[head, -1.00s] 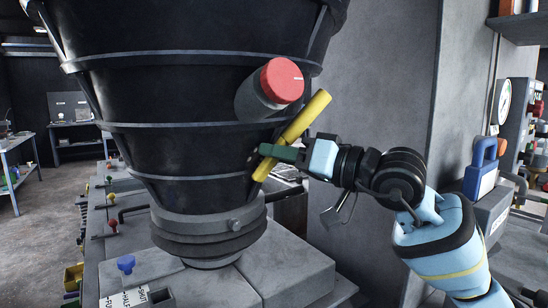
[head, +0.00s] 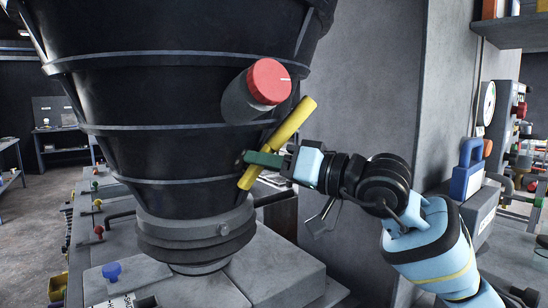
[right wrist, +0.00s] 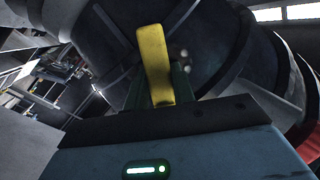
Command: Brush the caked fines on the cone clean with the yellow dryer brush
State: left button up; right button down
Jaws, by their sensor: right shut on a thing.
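The black ribbed cone (head: 165,95) fills the left and middle of the head view, narrowing downward to a collar. My right gripper (head: 265,159), with green fingers, is shut on the yellow brush (head: 293,121) at the cone's lower right side. The brush is tilted, its upper end to the right, just below the red-capped stub (head: 268,82). In the right wrist view the brush (right wrist: 154,62) stands up between the fingers, before the dark cone. A few small pale spots (right wrist: 184,66) show beside it; I cannot tell whether they are caked fines. Brush contact with the cone is unclear. My left gripper is out of view.
A grey bench top (head: 270,262) with a blue knob (head: 111,271) lies under the cone. A grey wall (head: 375,75) stands close behind my right arm. A blue-handled item (head: 468,170) and a gauge (head: 487,104) are at the right.

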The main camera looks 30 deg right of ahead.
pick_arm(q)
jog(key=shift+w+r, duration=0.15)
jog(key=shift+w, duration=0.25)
pick_arm(e)
jog(key=shift+s+a, duration=0.3)
jog(key=shift+a, duration=0.4)
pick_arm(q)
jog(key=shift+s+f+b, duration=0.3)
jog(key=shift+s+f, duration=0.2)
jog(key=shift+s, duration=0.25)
pick_arm(e)
jog(key=shift+w+d+r, duration=0.1)
jog(key=shift+w+d, duration=0.15)
jog(key=shift+d, duration=0.4)
jog(key=shift+w+d+r, duration=0.1)
jog(key=shift+w+d, duration=0.15)
jog(key=shift+d, duration=0.45)
jog(key=shift+w+d+r, duration=0.1)
jog(key=shift+w+d, duration=0.15)
jog(key=shift+d, duration=0.4)
